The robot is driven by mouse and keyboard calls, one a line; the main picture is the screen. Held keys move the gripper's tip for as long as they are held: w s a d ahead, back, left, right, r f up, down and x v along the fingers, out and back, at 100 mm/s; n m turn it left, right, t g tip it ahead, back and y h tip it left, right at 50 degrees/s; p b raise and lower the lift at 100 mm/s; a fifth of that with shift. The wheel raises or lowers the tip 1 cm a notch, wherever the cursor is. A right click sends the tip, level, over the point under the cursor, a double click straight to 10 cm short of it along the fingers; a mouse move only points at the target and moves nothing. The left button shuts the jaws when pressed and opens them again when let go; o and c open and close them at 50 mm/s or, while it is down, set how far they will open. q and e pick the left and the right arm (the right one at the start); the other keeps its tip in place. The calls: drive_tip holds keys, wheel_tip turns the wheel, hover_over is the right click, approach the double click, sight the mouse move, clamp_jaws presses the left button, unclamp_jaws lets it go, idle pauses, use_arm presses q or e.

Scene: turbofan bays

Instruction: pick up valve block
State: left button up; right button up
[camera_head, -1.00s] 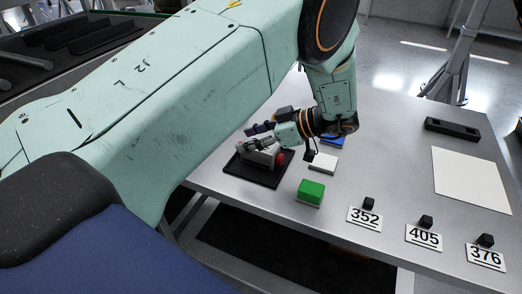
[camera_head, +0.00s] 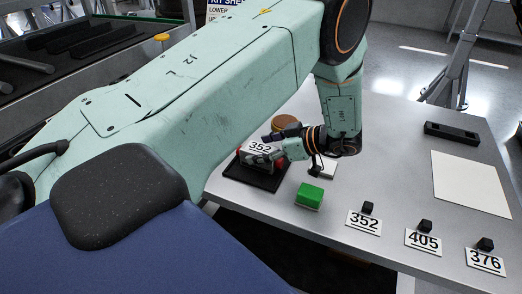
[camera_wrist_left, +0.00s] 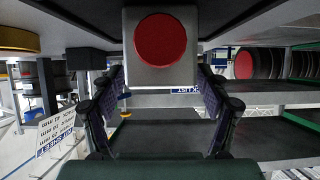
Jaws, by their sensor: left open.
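The valve block (camera_head: 262,147) is a grey block with a 352 label and red round ends. It sits on a black tray (camera_head: 252,178) on the grey table. In the left wrist view its grey face with a red disc (camera_wrist_left: 160,42) is straight ahead at the top middle. My left gripper (camera_head: 276,146) is at the block in the head view, partly covering it. In the wrist view its two fingers (camera_wrist_left: 160,95) are spread apart, with the block's face showing between and beyond them. Contact cannot be told. My right gripper is not in view.
A green block (camera_head: 310,195) stands just in front of the tray. Number cards 352 (camera_head: 364,222), 405 (camera_head: 424,238) and 376 (camera_head: 486,260) line the front edge with small black blocks. A white sheet (camera_head: 470,180) and a black holder (camera_head: 452,132) lie at right.

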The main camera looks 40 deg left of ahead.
use_arm(q)
drive_tip(key=shift+a+f, duration=0.3)
drive_tip(key=shift+a, duration=0.05)
drive_tip(key=shift+s+r, duration=0.15)
drive_tip(key=shift+s, duration=0.15)
drive_tip(key=shift+c, duration=0.3)
drive_tip(key=c, duration=0.3)
drive_tip(key=shift+w, duration=0.2)
drive_tip(key=shift+c, duration=1.4)
drive_tip(key=shift+s, duration=0.15)
drive_tip(key=c, duration=0.6)
clamp_jaws()
